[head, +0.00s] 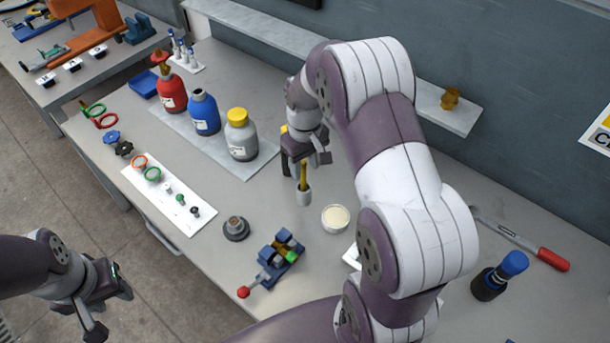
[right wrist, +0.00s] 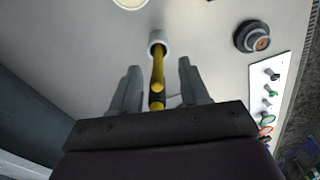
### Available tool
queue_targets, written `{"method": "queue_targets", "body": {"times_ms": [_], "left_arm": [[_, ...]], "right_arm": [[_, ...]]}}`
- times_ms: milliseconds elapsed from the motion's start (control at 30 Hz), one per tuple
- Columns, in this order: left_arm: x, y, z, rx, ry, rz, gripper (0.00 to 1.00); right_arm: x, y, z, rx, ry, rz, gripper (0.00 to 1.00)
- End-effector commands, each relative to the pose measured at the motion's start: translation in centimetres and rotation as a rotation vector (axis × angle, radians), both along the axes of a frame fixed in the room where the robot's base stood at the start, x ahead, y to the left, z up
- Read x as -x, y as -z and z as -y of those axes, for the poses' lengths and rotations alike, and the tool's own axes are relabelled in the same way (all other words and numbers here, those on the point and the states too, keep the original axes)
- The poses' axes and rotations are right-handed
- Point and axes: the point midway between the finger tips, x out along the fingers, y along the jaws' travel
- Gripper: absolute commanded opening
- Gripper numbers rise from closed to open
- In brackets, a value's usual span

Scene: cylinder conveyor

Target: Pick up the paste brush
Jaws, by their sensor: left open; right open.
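The paste brush (head: 303,176) has a yellow handle and stands upright in a small light grey cup (head: 303,197) near the middle of the table. In the right wrist view the brush handle (right wrist: 158,75) rises from the cup (right wrist: 157,40) and reaches between the fingers. My right gripper (head: 304,165) is over the brush from above; it also shows in the right wrist view (right wrist: 157,85), open, with a gap on both sides of the handle. My left gripper (head: 108,305) is open and empty, off the table's left side.
A dish of pale paste (head: 336,217) is close beside the cup. A round dark fitting (head: 236,228) and a blue clamp with a red-tipped lever (head: 276,260) lie in front. Red, blue and grey bottles (head: 240,135) stand behind left. A torque wrench (head: 520,240) lies at right.

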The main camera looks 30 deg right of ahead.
Motion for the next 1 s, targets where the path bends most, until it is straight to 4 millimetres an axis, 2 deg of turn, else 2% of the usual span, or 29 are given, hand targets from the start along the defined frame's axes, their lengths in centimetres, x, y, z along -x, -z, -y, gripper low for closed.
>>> {"method": "queue_targets", "body": {"times_ms": [200, 300, 567, 667, 700, 733, 1000], "left_arm": [[0.0, -2.1, 0.0, 0.000, 0.000, 0.000, 0.43], [0.0, -2.2, 0.0, 0.000, 0.000, 0.000, 0.43], [0.0, -2.1, 0.0, 0.000, 0.000, 0.000, 0.43], [0.0, -2.1, 0.0, 0.000, 0.000, 0.000, 0.43], [0.0, -2.1, 0.0, 0.000, 0.000, 0.000, 0.43], [0.0, -2.1, 0.0, 0.000, 0.000, 0.000, 0.43], [0.0, -2.1, 0.0, 0.000, 0.000, 0.000, 0.43]], "right_arm": [[-0.3, 3.1, 0.2, 0.000, 0.001, -0.004, 0.45], [-0.3, 4.9, 0.2, -0.001, 0.001, -0.002, 0.45], [-0.4, 5.6, 0.2, 0.001, 0.001, 0.002, 0.45], [-0.4, 5.6, 0.3, 0.001, 0.001, 0.002, 0.16], [-0.4, 5.6, 0.3, 0.001, 0.001, 0.002, 0.03], [-0.4, 5.6, 0.2, 0.001, 0.001, 0.002, 0.00], [-0.4, 5.6, 0.3, 0.001, 0.001, 0.001, 0.00]]}}
